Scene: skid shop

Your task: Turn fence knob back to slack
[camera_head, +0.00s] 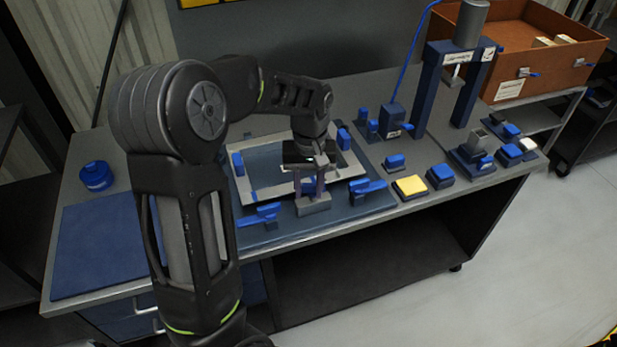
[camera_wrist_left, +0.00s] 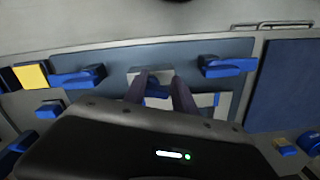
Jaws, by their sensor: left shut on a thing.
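The blue fence knob (camera_wrist_left: 157,91) shows between the two fingers of my left gripper (camera_wrist_left: 158,82) in the left wrist view. In the head view my left gripper (camera_head: 312,184) points down at a grey block (camera_head: 313,205) on the front of the fixture plate (camera_head: 290,229). Its fingers are shut on the knob, and they hide most of it there. I cannot tell how far the knob is turned. The grey block also shows in the left wrist view (camera_wrist_left: 150,71). My right gripper is in neither view.
Blue clamp handles flank the block, left (camera_head: 259,216) and right (camera_head: 367,187). A light frame (camera_head: 241,186) lies behind it. A yellow-topped block (camera_head: 409,187) and a press (camera_head: 421,95) stand to the right. A blue mat (camera_head: 98,250) and blue round object (camera_head: 96,175) are left.

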